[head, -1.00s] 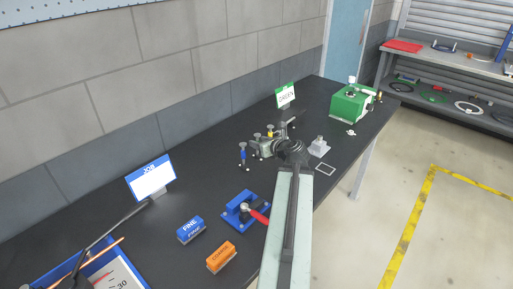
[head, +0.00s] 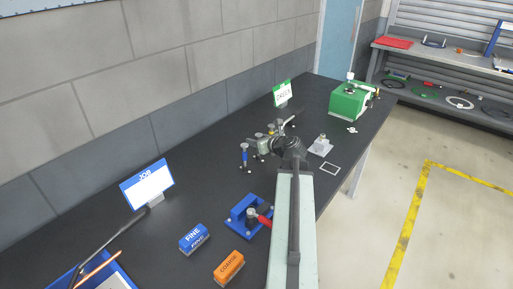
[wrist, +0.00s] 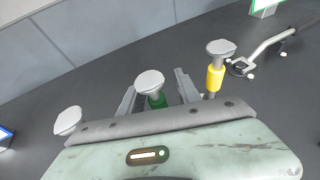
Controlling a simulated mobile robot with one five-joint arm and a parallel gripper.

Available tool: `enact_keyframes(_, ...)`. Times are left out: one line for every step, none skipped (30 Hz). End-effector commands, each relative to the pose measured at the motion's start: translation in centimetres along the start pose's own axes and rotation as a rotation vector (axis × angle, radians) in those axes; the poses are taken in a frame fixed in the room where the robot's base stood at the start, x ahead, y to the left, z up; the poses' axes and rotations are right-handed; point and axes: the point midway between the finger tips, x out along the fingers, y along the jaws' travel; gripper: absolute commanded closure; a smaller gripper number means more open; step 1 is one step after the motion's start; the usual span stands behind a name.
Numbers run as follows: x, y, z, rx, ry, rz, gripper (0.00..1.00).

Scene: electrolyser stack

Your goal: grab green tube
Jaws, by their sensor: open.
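The green tube (wrist: 157,102) stands under a pale round cap in the wrist view. My gripper (wrist: 156,90) is open, with one finger on each side of this tube; I cannot tell whether either finger touches it. The tube's lower part is hidden behind my gripper body. A yellow tube (wrist: 215,78) with a similar cap stands to the right, outside the fingers. Another pale cap (wrist: 68,120) is to the left, its body mostly hidden. In the head view my arm's end hides the green tube; a blue tube (head: 244,155) shows left of it.
A green sign (head: 283,93) and a green box (head: 350,101) stand farther along the dark bench (head: 210,160). A clear-looking block (head: 321,146) is right of my arm. A blue fixture with a red handle (head: 246,214), a blue block (head: 194,238) and an orange block (head: 229,266) are nearer.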

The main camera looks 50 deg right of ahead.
Motion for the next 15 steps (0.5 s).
enact_keyframes(0.31, 0.13, -0.13, -0.001, 0.0, 0.002, 0.6)
enact_keyframes(0.31, 0.21, -0.08, -0.001, 0.0, 0.003, 0.6)
enact_keyframes(0.26, 0.27, -0.01, -0.001, 0.0, 0.003, 0.6)
enact_keyframes(0.21, 0.25, 0.0, -0.001, 0.0, 0.002, 0.6)
enact_keyframes(0.17, 0.2, -0.01, -0.001, 0.0, 0.002, 0.6)
enact_keyframes(0.11, 0.12, -0.03, 0.0, 0.0, 0.0, 0.6)
enact_keyframes(0.07, 0.05, -0.04, 0.0, 0.0, -0.001, 0.68)
enact_keyframes(0.04, -0.02, -0.05, 0.001, 0.0, -0.002, 0.77)
enact_keyframes(-0.01, -0.11, -0.07, 0.001, 0.0, -0.003, 0.88)
enact_keyframes(-0.03, -0.16, -0.08, 0.001, 0.0, -0.003, 0.96)
enact_keyframes(-0.05, -0.2, -0.09, 0.002, 0.0, -0.004, 1.0)
enact_keyframes(-0.07, -0.24, -0.11, 0.002, 0.0, -0.004, 1.0)
enact_keyframes(-0.09, -0.27, -0.12, 0.002, 0.0, -0.005, 1.0)
enact_keyframes(-0.1, -0.29, -0.13, 0.002, 0.001, -0.005, 1.0)
enact_keyframes(-0.12, -0.33, -0.14, 0.002, 0.001, -0.005, 1.0)
